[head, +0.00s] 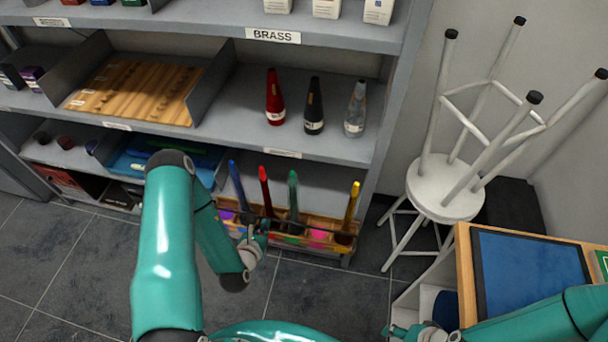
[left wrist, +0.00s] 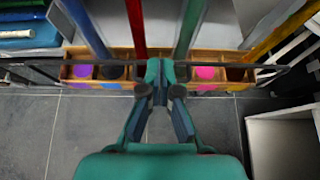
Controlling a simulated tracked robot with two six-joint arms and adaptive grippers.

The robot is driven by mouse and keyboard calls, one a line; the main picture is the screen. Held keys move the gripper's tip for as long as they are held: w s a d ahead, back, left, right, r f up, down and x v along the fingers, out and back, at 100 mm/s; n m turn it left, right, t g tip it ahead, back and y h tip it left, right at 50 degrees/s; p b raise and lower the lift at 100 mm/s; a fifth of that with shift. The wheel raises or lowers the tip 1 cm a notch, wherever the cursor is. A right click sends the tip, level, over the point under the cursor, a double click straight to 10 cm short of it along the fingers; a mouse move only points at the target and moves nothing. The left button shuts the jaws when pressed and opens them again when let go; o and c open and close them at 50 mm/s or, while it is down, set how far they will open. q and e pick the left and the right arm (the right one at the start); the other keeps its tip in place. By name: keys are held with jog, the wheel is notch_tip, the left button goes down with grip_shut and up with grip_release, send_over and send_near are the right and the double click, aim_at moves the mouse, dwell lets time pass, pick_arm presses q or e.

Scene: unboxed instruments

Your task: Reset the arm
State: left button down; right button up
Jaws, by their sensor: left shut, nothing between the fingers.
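My left arm reaches forward from the bottom of the head view. Its gripper (head: 260,231) is in front of the low wooden rack (head: 282,240) under the shelf. In the left wrist view the left gripper (left wrist: 160,72) is shut and empty, its fingertips overlapping the rack's middle in the picture. Whether they touch the rack I cannot tell. My right gripper (head: 392,331) shows only in part at the bottom right, beside the wooden-edged table, and its fingers are too small to read.
Blue, red, green and yellow instruments (head: 351,206) stand in the rack. Three cone-shaped pieces (head: 313,106) stand on the shelf above. An upturned white stool (head: 446,188) rests at the right. A blue-topped table (head: 527,272) is at lower right. Tiled floor lies clear at left.

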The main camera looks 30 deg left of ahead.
pick_arm(q)
jog(key=d+r+m+g+h, duration=0.1)
jog(key=d+r+m+h, duration=0.15)
jog(key=d+h, duration=0.45)
jog(key=d+r+m+h, duration=0.1)
jog(key=d+m+h, duration=0.3)
jog(key=d, duration=0.7)
jog(key=s+d+r+m+g+h, duration=0.35)
jog(key=s+d+m+g, duration=0.2)
jog(key=s+d, duration=0.2)
jog(key=s+d+f+m+g+b, duration=0.1)
jog(key=s+d+f+m+g, duration=0.1)
jog(key=s+m+g, duration=0.75)
jog(key=s+a+f+m+y, duration=0.3)
jog(key=s+a+m+y, duration=0.15)
jog(key=m, duration=0.25)
jog(key=w+a+f+m+t+y, duration=0.1)
jog(key=w+a+m+t+y, duration=0.1)
jog(key=w+m+t, duration=0.3)
jog(key=w+m+y, duration=0.1)
jog(key=w+m, duration=0.2)
jog(key=w, duration=0.1)
jog(key=shift+w+a+f+b, duration=0.2)
jog(key=shift+w+a+b, duration=0.1)
jog(key=shift+b, duration=0.1)
